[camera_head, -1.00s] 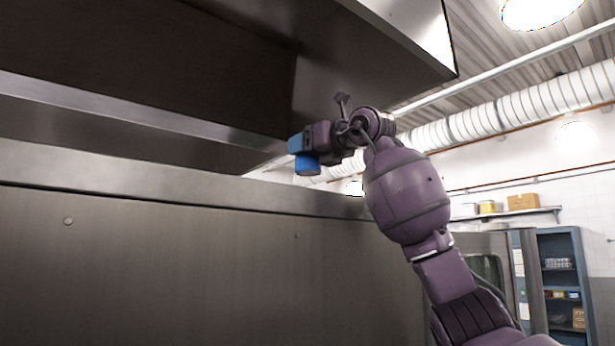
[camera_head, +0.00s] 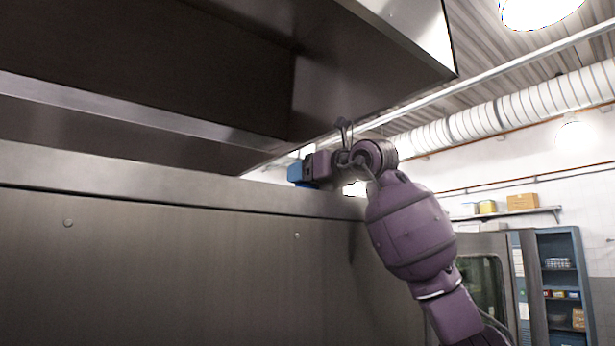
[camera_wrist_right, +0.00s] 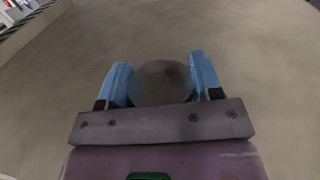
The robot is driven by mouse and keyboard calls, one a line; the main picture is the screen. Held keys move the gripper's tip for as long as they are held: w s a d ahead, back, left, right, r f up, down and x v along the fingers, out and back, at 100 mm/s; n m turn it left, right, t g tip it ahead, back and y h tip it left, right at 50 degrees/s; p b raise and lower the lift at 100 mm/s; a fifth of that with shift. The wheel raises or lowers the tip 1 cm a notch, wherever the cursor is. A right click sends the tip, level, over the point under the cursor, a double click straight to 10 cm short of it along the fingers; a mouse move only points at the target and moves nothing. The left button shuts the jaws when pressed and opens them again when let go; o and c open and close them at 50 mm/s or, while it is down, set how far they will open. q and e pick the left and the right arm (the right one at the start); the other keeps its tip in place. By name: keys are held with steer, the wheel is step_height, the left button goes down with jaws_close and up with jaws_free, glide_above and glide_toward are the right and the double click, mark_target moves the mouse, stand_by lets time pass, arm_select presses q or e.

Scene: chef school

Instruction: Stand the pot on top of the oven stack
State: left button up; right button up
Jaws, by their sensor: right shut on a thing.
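My right gripper (camera_head: 296,172) is over the far side of the oven stack's top edge in the head view. In the right wrist view its two blue fingers (camera_wrist_right: 162,84) are shut on the pot, whose round grey-brown top (camera_wrist_right: 160,80) shows between them. The oven stack (camera_head: 180,260) is a tall steel block filling the lower left. Its broad flat top (camera_wrist_right: 250,50) lies below the pot in the wrist view. I cannot tell whether they touch. My left gripper is not in view.
A steel hood (camera_head: 370,60) hangs low over the stack and my right wrist. The stack's top around the pot looks clear in the wrist view. Shelving (camera_head: 560,275) and a wall shelf (camera_head: 515,213) stand far off at right.

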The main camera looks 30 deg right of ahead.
steer(key=shift+f, duration=0.15)
steer(key=o, duration=1)
steer(key=b+v, duration=0.3)
steer(key=v, duration=0.7)
steer(key=shift+s+d+b, duration=0.1)
steer(key=shift+s+b, duration=0.05)
steer(key=shift+b, duration=0.15)
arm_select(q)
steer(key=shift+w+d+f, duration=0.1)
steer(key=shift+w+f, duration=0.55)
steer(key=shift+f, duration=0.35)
arm_select(e)
steer(key=shift+v, duration=0.8)
